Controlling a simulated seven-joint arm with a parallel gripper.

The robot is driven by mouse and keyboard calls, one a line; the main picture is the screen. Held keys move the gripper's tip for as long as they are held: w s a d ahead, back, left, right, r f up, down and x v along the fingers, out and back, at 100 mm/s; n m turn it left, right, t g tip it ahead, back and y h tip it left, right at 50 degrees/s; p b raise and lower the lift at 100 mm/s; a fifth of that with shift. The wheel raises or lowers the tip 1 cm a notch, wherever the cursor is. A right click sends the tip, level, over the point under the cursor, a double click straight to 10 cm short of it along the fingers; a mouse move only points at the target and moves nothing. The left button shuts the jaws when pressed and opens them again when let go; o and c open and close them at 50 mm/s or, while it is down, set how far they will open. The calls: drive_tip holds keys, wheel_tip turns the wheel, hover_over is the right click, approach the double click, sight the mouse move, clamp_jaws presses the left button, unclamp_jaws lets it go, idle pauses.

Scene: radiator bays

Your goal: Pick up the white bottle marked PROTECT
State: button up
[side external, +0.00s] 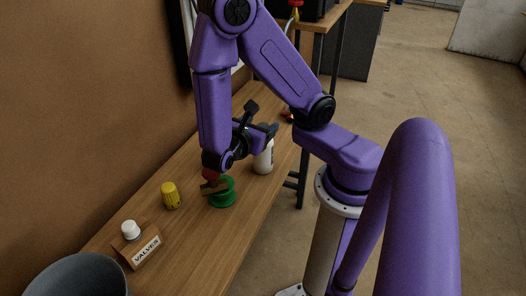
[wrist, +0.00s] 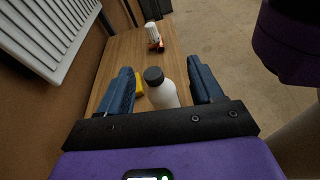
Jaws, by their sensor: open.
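A white bottle with a dark cap (wrist: 161,94) stands upright on the wooden bench, between my two blue fingers in the wrist view. No marking is readable on it. In the side view a white bottle (side external: 264,160) stands near the wall-side bench's far half, its top partly hidden by my gripper (side external: 262,120). My gripper (wrist: 161,66) is open, with one finger on each side of the bottle in the picture. I see gaps between the bottle and both fingers, and cannot tell how far forward the fingertips reach.
The bench carries a green round object (side external: 222,196), a yellow ribbed object (side external: 171,195), a VALVES sign (side external: 145,251), a white-capped item (side external: 130,230) and a grey bucket (side external: 62,278). A radiator (wrist: 60,35) is at left.

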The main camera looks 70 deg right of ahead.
wheel_tip(320, 180, down, 8)
drive_tip(key=w+n+t+h, duration=0.1)
drive_tip(key=w+n+h, duration=0.1)
drive_tip(key=h, duration=0.1)
drive_tip(key=shift+w+d+r, duration=0.15)
drive_tip(key=shift+d, duration=1.85)
drive_tip(key=shift+w+d+r, duration=0.1)
drive_tip(key=shift+w+d, duration=0.05)
drive_tip(key=shift+d, duration=1.85)
clamp_jaws()
